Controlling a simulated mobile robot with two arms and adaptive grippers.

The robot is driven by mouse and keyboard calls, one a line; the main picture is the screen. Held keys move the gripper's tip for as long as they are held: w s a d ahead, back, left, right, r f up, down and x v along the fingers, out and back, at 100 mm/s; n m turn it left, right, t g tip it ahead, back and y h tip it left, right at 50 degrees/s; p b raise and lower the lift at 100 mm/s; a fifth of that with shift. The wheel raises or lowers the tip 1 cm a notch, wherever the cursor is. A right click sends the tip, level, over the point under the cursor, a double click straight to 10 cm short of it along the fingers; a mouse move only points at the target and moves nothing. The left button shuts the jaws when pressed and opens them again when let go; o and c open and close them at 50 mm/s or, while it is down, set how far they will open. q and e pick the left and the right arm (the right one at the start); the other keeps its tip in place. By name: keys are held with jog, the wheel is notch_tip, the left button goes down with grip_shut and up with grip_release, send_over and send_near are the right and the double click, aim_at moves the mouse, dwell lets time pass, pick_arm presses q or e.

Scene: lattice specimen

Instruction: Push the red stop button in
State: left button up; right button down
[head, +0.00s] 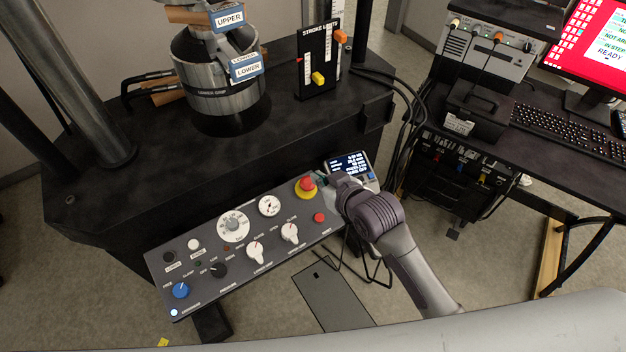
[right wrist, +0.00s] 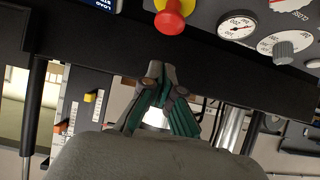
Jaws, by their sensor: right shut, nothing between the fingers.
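The red stop button (head: 306,183) is a mushroom head on a yellow ring, at the right part of the grey control panel (head: 215,292). It also shows at the top of the right wrist view (right wrist: 171,20), standing out from its yellow base. My right gripper (head: 325,179) comes from the right, its tip just beside the button's right side. In the right wrist view its fingers (right wrist: 157,72) are shut with nothing between them, and the button appears beyond the tips. I cannot tell whether they touch. My left gripper is not in view.
The panel also carries a small red button (head: 319,217), dials, white knobs (head: 289,233) and a blue knob (head: 180,290). A small display (head: 350,165) stands behind my right gripper. The black machine bed (head: 200,150) lies behind the panel; cables hang to the right.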

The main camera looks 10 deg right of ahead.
aim_at(306, 179)
jog(key=shift+w+a+f, duration=0.25)
jog(key=shift+w+f, duration=0.2)
jog(key=shift+f, duration=0.4)
jog(key=shift+w+a+f, duration=0.2)
jog(key=shift+w+f, duration=0.3)
jog(key=shift+f, duration=0.35)
jog(key=shift+w+a+f, duration=0.25)
jog(key=shift+w+f, duration=0.2)
jog(key=shift+f, duration=0.4)
